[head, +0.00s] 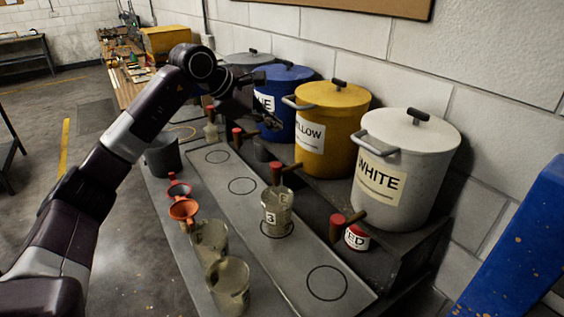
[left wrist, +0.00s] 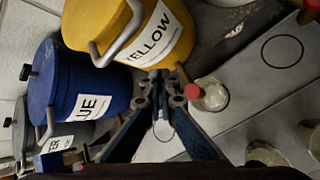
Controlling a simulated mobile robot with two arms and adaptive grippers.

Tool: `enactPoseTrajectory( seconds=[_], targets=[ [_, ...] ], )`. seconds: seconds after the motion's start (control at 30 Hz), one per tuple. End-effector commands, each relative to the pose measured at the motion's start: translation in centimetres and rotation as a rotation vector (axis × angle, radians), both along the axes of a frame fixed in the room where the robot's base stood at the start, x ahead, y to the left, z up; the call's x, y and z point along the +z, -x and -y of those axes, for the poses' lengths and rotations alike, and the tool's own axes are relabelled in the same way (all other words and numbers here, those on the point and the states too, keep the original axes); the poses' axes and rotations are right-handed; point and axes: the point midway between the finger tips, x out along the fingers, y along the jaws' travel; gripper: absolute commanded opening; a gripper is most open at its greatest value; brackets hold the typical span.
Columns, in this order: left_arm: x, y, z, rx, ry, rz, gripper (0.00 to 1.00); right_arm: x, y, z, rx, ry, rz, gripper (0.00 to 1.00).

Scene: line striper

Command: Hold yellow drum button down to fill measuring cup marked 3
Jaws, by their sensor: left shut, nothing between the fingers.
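The yellow drum (head: 343,148) stands on the raised shelf with a YELLOW label, and it also shows in the left wrist view (left wrist: 200,58). A red-tipped tap or button (head: 276,169) sticks out from its lower front; its red end also shows in the left wrist view (left wrist: 200,90). The clear cup marked 3 (head: 273,219) stands upright on a circle below this red end; its contents cannot be told. My left gripper (head: 272,122) is shut and empty, in front of the blue drum and apart from the red end. It also shows in the left wrist view (left wrist: 159,82).
Blue (head: 284,98), white (head: 405,165) and grey drums share the shelf. Two clear cups (head: 228,286) and orange-red funnels (head: 183,209) stand at the near left, a dark bucket (head: 162,156) behind them. The circle at the strip's near end (head: 327,283) is bare.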

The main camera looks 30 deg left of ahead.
Motion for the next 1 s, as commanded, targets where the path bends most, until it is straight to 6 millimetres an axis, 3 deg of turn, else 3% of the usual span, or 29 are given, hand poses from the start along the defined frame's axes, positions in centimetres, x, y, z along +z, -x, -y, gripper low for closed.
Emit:
enactPoseTrajectory(
  seconds=[0.17, 0.37, 0.57, 0.8, 1.0],
  targets=[
    [-0.1, 0.0, 0.0, 0.0, 0.0, 0.0, 0.0, -0.1, 1.1, -1.1, -0.003, -0.012, -0.016, 0.4],
    [-0.9, 0.0, 0.0, -0.001, 0.0, -0.001, 0.0, -0.8, 0.6, -0.9, -0.001, -0.009, -0.01, 0.4],
    [-3.1, 0.0, 0.0, -0.001, 0.0, -0.001, 0.0, -2.6, -0.4, -0.3, 0.001, -0.004, 0.005, 0.4],
    [-6.7, 0.0, 0.1, -0.001, 0.0, -0.002, 0.0, -5.5, -0.4, -0.1, 0.001, -0.001, 0.006, 0.4],
    [-8.6, 0.0, 0.0, 0.0, 0.0, 0.0, 0.0, -6.8, -0.4, -0.1, 0.0, -0.001, 0.005, 0.4]
  ],
)
